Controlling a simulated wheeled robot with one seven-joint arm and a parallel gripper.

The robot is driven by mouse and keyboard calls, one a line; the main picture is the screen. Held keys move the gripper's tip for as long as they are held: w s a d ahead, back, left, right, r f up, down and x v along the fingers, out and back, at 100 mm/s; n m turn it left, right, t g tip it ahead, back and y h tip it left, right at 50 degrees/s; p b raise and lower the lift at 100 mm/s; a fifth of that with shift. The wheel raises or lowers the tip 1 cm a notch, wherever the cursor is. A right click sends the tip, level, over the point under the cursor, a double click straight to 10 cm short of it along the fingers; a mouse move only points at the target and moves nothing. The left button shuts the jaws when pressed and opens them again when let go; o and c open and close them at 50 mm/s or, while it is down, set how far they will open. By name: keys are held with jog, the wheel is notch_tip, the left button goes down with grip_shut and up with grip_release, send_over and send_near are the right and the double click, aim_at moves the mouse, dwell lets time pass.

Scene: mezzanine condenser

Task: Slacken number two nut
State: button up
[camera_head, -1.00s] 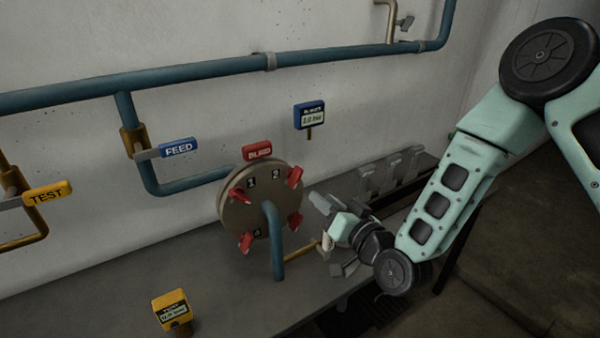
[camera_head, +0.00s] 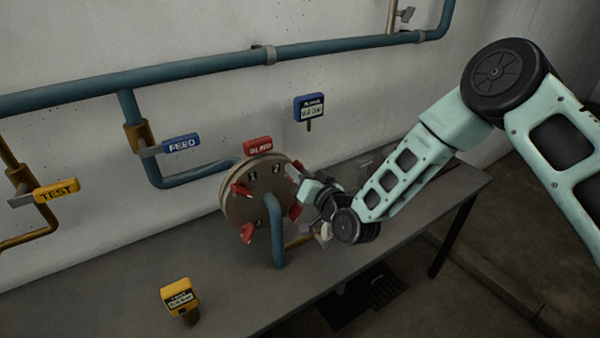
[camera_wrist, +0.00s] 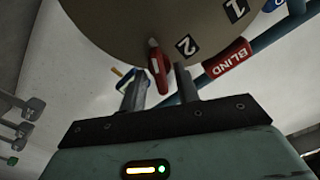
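The round flange (camera_head: 236,208) carries several red nuts with lever-like shapes and black number labels. In the wrist view, the number two nut (camera_wrist: 158,70) stands beside the "2" label (camera_wrist: 186,45) on the flange's edge (camera_wrist: 120,40). My gripper (camera_wrist: 160,75) is open, with one finger on each side of this nut in the picture; I cannot tell whether either finger touches it. The number one nut (camera_head: 241,189) shows at the left.
FEED (camera_head: 181,144) and TEST (camera_head: 57,190) handles are left. A blue gauge (camera_head: 310,108) and yellow gauge (camera_head: 179,296) stand apart. The bench (camera_head: 120,270) front is mostly clear.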

grip_shut()
jog(key=shift+f+b, duration=0.1)
jog(key=shift+b, duration=0.35)
jog(key=n+b, duration=0.5)
jog(key=b, duration=0.2)
jog(key=n+b, duration=0.5)
jog(key=b, duration=0.2)
jog(key=n+b, duration=0.6)
jog(key=b, duration=0.2)
jog(key=shift+s+a+f, duration=0.1)
jog(key=shift+s+a, duration=0.1)
jog(key=shift+a, duration=0.05)
jog(key=shift+o, duration=0.9)
grip_release()
